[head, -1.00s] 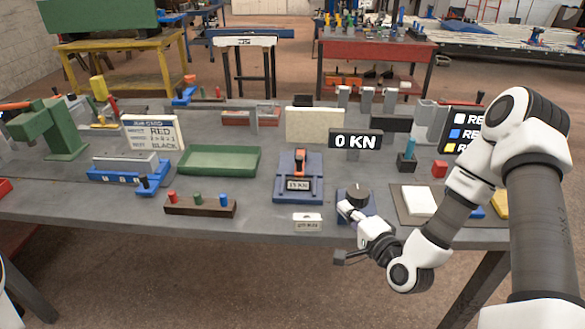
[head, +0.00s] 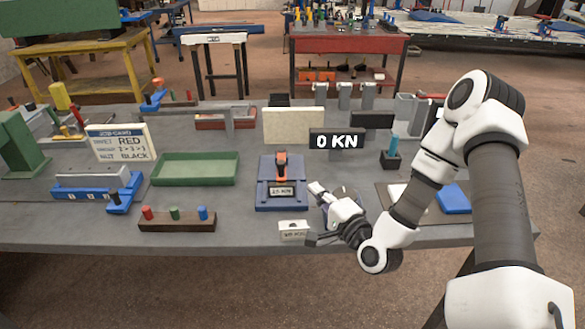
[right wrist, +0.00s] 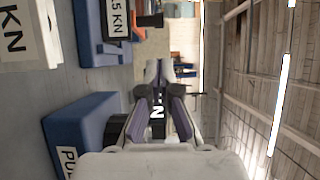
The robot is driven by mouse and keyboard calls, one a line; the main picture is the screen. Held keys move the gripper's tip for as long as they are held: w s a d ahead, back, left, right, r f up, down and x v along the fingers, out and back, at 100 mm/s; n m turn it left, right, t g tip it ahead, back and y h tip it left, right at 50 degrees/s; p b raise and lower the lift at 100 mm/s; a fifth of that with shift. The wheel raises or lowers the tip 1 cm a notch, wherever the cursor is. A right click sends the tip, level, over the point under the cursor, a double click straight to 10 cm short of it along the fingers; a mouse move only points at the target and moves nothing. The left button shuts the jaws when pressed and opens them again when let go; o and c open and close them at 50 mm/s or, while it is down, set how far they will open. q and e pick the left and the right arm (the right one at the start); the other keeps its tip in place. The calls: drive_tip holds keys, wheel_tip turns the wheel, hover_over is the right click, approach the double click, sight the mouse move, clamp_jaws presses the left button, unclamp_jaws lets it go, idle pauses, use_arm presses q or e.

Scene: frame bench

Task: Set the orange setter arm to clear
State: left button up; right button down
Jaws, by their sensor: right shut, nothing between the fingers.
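An orange arm (head: 282,160) stands upright on a blue base (head: 283,199) with a 15 KN label, at the middle of the bench in the head view. The blue base also shows at the upper left of the right wrist view (right wrist: 88,35). My right gripper (head: 315,187) is shut and empty, just right of the base and apart from the orange arm. Its closed fingers also show in the right wrist view (right wrist: 161,75). A black display (head: 337,140) behind it reads 0 KN. My left gripper is not in view.
A blue box (right wrist: 75,125) with a black knob is beside my right gripper, mostly hidden by it in the head view. A green tray (head: 195,180) and a block with coloured pegs (head: 177,224) are left.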

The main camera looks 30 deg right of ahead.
drive_tip(key=w+p, duration=0.1)
drive_tip(key=w, duration=0.8)
drive_tip(key=shift+w+d, duration=0.15)
drive_tip(key=shift+w, duration=0.35)
drive_tip(key=shift+f, duration=0.1)
